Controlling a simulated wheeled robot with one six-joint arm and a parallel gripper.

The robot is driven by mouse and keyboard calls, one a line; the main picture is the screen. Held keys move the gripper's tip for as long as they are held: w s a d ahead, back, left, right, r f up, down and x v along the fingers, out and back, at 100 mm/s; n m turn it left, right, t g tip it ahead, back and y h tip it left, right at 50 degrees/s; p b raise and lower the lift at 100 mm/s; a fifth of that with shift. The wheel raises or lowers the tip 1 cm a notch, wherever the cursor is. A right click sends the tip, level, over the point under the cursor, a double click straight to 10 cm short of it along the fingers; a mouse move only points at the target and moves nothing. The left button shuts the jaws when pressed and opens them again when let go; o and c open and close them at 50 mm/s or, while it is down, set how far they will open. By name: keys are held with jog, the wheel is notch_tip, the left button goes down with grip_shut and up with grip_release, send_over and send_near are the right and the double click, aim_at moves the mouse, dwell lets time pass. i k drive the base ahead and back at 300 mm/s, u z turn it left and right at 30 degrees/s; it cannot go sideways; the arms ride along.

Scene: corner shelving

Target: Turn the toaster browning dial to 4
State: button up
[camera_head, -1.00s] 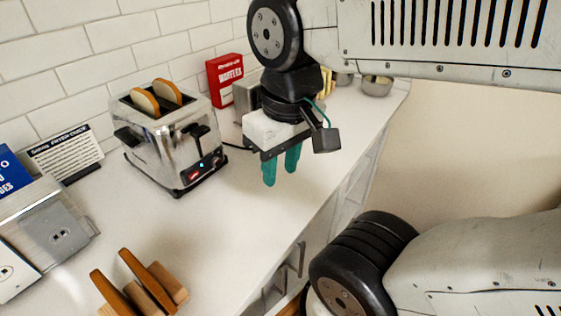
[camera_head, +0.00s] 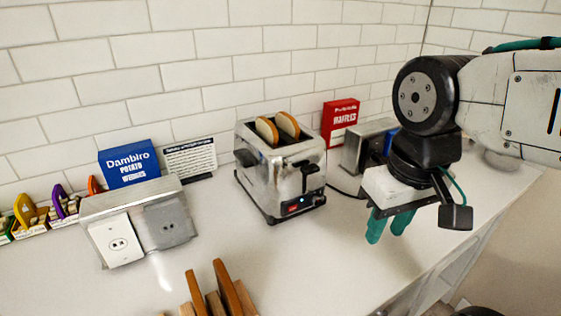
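The chrome toaster (camera_head: 265,185) stands upright on the white counter with two slices of bread (camera_head: 277,130) in its top slots. Its front has a dark control panel (camera_head: 304,203) with a small blue light, a red mark and a knob at the right end. The dial's numbers and setting are too small to read. A black lever sits above the panel. My gripper (camera_head: 388,229) points down with its two teal fingers apart and nothing between them. It is to the right of the toaster, not touching it.
A red waffles box (camera_head: 340,122) and a metal appliance (camera_head: 363,146) stand behind my gripper. A wooden rack (camera_head: 225,285) is in front.

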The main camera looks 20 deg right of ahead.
aim_at(316, 201)
jog(key=k, duration=0.5)
jog(key=z, duration=2.25)
jog(key=k, duration=0.25)
jog(key=u, duration=1)
